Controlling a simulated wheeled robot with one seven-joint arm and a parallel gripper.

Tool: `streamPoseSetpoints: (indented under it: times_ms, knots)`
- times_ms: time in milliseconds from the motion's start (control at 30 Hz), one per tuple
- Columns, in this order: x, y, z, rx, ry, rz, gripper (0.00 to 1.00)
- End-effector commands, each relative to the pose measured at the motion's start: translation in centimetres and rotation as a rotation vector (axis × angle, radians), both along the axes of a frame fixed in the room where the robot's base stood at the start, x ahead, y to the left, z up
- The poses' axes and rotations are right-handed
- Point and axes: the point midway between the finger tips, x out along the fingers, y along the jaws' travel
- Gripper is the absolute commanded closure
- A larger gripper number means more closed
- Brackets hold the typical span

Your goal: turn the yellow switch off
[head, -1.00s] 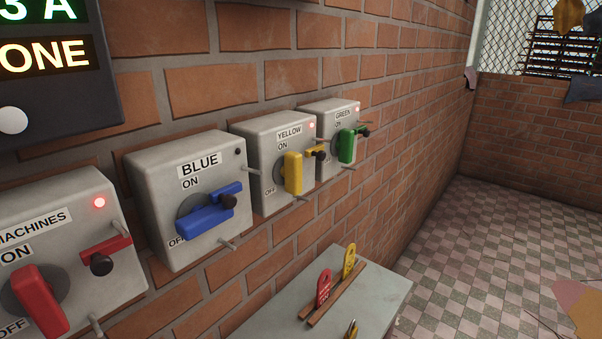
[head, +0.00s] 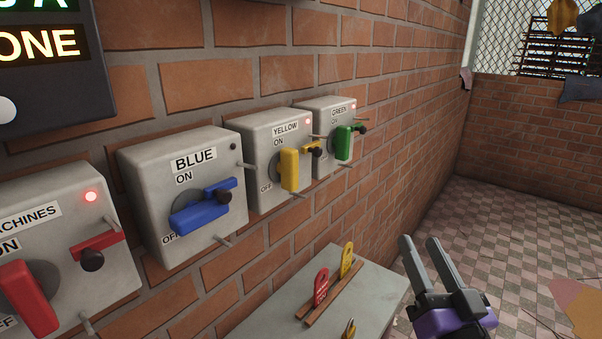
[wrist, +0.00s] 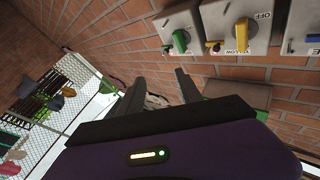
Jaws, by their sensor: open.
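The yellow switch box (head: 262,137) is grey, labelled YELLOW, and hangs on the brick wall between the blue and green boxes. Its yellow handle (head: 289,170) stands upright, toward the ON label, and a small red lamp on the box is lit. A yellow latch with a black knob (head: 313,149) sits to the right of the handle. My gripper (head: 421,246) is open and empty, at the lower right, well apart from the switch. In the wrist view the yellow handle (wrist: 241,33) shows at the upper right, beyond the fingers.
The blue switch box (head: 180,160) has its handle lying nearly level. The green handle (head: 343,143) is upright, and the red machines handle (head: 28,297) is at far left. A grey table (head: 375,293) with red and yellow tags stands below.

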Motion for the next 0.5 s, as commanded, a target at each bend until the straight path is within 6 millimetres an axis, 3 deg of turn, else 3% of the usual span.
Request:
streamPoseSetpoints:
  times_ms: [33, 200, 400, 500]
  knots:
    - [1.6, 0.5, 1.9, -0.005, -0.016, 0.031, 0.58]
    - [5.5, 3.1, 7.3, -0.041, -0.03, 0.166, 0.58]
    - [7.9, 6.8, 12.8, -0.131, -0.027, 0.346, 0.58]
    - [8.1, 8.9, 14.5, -0.19, -0.013, 0.445, 0.58]
